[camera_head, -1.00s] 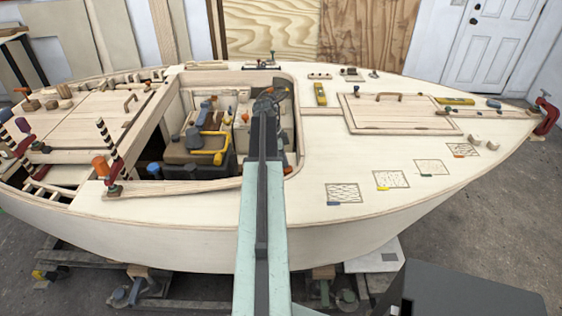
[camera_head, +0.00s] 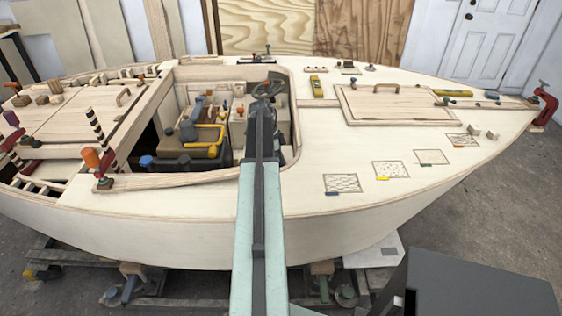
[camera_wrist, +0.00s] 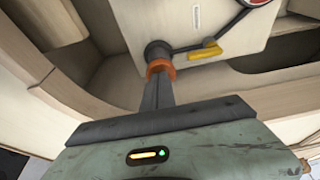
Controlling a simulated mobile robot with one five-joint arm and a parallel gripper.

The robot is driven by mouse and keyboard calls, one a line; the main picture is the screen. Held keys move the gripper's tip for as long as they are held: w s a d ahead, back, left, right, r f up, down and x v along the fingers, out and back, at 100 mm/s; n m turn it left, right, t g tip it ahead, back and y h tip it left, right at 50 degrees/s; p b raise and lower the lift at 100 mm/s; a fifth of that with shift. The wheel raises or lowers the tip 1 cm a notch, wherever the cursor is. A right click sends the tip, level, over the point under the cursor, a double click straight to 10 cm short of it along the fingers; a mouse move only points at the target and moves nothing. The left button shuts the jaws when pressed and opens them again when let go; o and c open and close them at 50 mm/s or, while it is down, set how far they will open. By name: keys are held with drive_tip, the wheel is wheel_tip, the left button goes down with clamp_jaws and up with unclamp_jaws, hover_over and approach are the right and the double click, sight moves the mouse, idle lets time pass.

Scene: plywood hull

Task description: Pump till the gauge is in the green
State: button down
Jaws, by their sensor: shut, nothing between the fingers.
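My gripper (camera_wrist: 158,92) is shut and empty, pointing into the boat's open cockpit. In the wrist view its tip is at an orange collar (camera_wrist: 160,68) below a dark round knob (camera_wrist: 157,50); I cannot tell whether they touch. A thin dark rod runs from the knob up to the right, past a yellow lever (camera_wrist: 205,53) on a pale panel (camera_wrist: 180,20). A round dial with a red part (camera_wrist: 258,2), perhaps the gauge, is cut off by the top edge; no needle or green shows. In the head view my gripper (camera_head: 265,94) is at the cockpit's far right.
The cockpit rim (camera_head: 170,187) surrounds the opening. Left of my arm is a dark engine with a yellow pipe (camera_head: 212,140). Clamps (camera_head: 98,160) stand on the left deck. A hatch (camera_head: 390,105) and small tools lie on the right deck.

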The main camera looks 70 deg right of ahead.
drive_tip(key=shift+a, duration=0.15)
drive_tip(key=d+p+v, duration=0.1)
drive_tip(key=p+v, duration=0.9)
drive_tip(key=shift+s+a, duration=0.2)
drive_tip(key=shift+a, duration=0.15)
drive_tip(key=shift+w, duration=0.15)
